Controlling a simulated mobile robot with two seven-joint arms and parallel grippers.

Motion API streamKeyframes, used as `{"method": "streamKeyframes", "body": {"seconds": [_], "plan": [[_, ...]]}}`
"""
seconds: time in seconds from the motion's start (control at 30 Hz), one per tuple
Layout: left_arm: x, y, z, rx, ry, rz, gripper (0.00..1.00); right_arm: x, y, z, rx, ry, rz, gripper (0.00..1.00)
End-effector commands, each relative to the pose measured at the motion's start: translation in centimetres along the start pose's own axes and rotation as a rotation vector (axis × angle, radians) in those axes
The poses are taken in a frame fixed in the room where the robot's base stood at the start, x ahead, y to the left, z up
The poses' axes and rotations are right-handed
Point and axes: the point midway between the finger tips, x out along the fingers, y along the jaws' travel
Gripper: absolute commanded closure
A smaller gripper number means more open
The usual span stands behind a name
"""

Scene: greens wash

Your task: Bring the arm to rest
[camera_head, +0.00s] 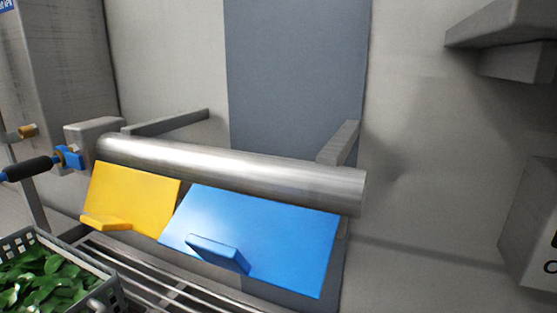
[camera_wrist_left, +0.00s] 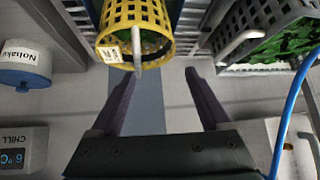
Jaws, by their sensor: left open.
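My left gripper (camera_wrist_left: 161,74) shows in the left wrist view with its two dark fingers spread wide. Nothing is between the fingers. A yellow basket (camera_wrist_left: 162,18) with green leaves and a pale handle is just beyond the left fingertip; I cannot tell whether they touch. Neither gripper shows in the head view, and my right gripper is in no view.
A grey crate of leaves (camera_head: 108,291) stands at the lower left; a grey crate (camera_wrist_left: 226,48) also shows in the wrist view. A steel cylinder (camera_head: 230,170) runs above yellow (camera_head: 135,195) and blue (camera_head: 265,230) panels. A blue hose (camera_wrist_left: 289,105) curves at right.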

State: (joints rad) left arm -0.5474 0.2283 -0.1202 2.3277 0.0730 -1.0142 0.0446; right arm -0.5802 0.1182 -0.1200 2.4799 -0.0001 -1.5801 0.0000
Motion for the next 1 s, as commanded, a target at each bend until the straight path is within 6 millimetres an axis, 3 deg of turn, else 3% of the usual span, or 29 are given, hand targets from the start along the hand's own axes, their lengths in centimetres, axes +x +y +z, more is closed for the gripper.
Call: {"method": "streamKeyframes", "body": {"seconds": [0.03,0.27,0.3,0.57,1.0], "plan": [[-1.9,0.2,0.2,-0.008,-0.078,-0.006,0.20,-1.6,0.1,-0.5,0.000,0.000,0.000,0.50],[-8.8,1.0,4.0,-0.035,-0.441,-0.023,0.20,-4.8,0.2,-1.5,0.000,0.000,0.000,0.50],[-10.1,0.8,2.5,-0.030,-0.431,-0.024,0.20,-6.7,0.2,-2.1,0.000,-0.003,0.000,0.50],[-16.9,0.5,-3.8,-0.029,-0.429,-0.024,0.20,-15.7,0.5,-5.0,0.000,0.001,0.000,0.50],[-30.9,0.0,-16.5,-0.029,-0.429,-0.024,0.20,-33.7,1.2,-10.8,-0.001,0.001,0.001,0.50]]}}
